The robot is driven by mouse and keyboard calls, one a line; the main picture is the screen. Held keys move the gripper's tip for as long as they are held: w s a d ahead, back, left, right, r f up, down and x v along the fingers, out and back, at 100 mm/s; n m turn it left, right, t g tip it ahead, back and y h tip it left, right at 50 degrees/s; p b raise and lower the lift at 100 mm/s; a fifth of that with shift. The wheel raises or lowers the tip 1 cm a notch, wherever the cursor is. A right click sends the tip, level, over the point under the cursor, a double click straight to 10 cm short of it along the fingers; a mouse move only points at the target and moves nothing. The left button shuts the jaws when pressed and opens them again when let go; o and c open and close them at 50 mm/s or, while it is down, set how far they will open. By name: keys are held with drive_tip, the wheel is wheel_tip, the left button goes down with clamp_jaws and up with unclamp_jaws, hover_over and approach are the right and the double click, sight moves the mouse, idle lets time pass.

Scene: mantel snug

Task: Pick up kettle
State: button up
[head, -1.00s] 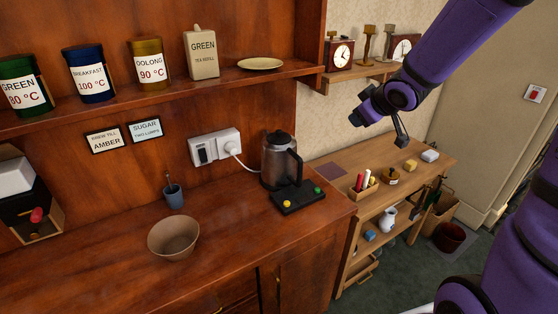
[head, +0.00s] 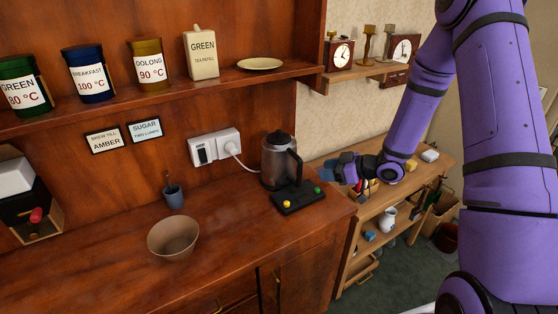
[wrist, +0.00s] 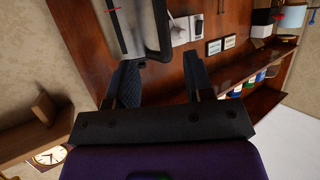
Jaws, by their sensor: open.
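The kettle (head: 277,162) has a clear grey body, a dark lid and a black handle on its right side. It stands upright on a black base (head: 299,198) with a yellow and a green button, at the right end of the wooden counter. My gripper (head: 340,170) is just right of the kettle's handle, at about its height, apart from it in the head view. In the wrist view my gripper's two fingers (wrist: 160,84) are spread and empty. The kettle's handle (wrist: 160,35) shows beyond and between the fingertips there, with part of the body.
A tan bowl (head: 173,238) and a blue cup (head: 173,196) stand on the counter left of the kettle. A white socket (head: 214,147) with a plugged cord is behind. A shelf (head: 220,86) with canisters runs above. A low side table (head: 385,205) is at right.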

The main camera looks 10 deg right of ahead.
sight(301, 172)
drive_tip(key=shift+x, duration=4.5)
drive_tip(key=shift+s, duration=0.1)
drive_tip(key=shift+c, duration=0.3)
drive_tip(key=shift+a, duration=0.1)
clamp_jaws()
